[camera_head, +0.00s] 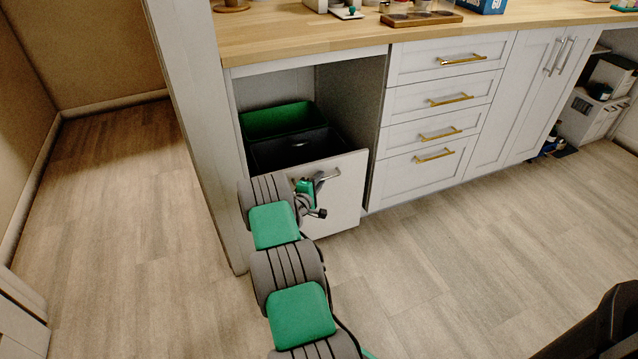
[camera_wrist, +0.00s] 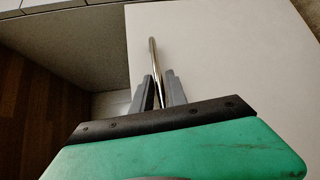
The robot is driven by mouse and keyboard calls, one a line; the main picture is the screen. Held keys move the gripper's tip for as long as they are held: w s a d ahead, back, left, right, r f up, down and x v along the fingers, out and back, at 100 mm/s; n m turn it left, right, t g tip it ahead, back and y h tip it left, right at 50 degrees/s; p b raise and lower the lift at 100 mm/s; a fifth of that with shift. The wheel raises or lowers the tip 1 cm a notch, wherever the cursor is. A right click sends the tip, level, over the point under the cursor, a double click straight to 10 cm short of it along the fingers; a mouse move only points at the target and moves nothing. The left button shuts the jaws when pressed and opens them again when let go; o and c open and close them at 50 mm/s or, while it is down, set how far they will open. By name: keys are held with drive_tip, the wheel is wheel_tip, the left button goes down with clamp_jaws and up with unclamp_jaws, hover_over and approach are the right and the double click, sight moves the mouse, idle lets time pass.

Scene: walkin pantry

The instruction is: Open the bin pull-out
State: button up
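The bin pull-out has a pale front panel (camera_head: 341,205) low in the left bay of the counter. A green bin (camera_head: 275,120) and a dark bin (camera_head: 290,150) show behind it, under an open gap. Its metal bar handle (camera_head: 331,174) is near the panel's top and partly hidden by my arm. My gripper (camera_head: 318,186) is at the handle. In the wrist view, the handle (camera_wrist: 153,55) runs between the two grey fingers of my gripper (camera_wrist: 159,82), which sit close on both sides of it. The panel (camera_wrist: 225,55) fills the right of that view.
Drawers (camera_head: 440,98) with gold handles and a two-door cupboard (camera_head: 530,85) stand to the right, shut. A pale upright panel (camera_head: 195,110) bounds the bay on the left. The wooden floor (camera_head: 455,260) in front is clear. Small items stand on the worktop (camera_head: 290,35).

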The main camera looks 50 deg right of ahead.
drive_tip(key=shift+c, duration=0.5)
clamp_jaws()
idle(0.9)
